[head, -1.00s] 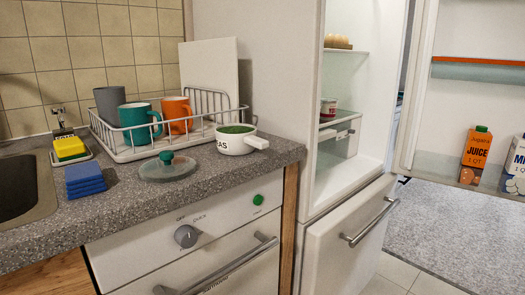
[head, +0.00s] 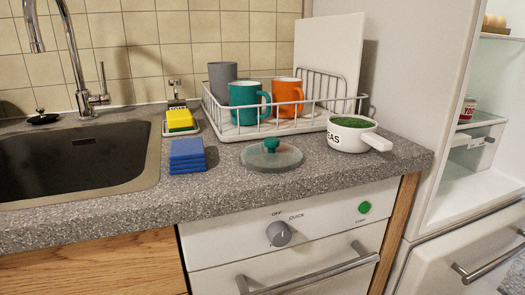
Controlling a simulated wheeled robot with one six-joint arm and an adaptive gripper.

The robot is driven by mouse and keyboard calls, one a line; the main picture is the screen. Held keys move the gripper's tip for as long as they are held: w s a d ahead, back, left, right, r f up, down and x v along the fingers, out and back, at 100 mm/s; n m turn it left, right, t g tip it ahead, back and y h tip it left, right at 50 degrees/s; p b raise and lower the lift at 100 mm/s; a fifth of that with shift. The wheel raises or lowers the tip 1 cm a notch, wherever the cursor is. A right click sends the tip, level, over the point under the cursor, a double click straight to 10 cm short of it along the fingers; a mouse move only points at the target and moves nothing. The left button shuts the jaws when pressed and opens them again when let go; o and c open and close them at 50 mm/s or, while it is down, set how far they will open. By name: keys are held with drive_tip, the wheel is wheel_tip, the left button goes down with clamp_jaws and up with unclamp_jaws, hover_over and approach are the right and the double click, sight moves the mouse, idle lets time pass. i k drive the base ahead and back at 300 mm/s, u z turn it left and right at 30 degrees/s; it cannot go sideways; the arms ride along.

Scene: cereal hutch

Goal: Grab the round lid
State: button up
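The round lid (head: 272,157) is a grey, see-through disc with a green knob (head: 271,144) on top. It lies flat on the speckled grey counter (head: 230,187), near the front edge, in front of the dish rack. A white pot (head: 351,134) with green contents and a handle pointing right stands to the right of the lid, apart from it. My gripper is not in the head view.
The dish rack (head: 240,131) behind the lid holds grey, green and orange mugs and a white board (head: 328,62). The fridge (head: 480,180) stands open at right.

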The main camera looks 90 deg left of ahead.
sight(271, 156)
drive_tip(key=k, duration=0.85)
drive_tip(key=u, duration=1.85)
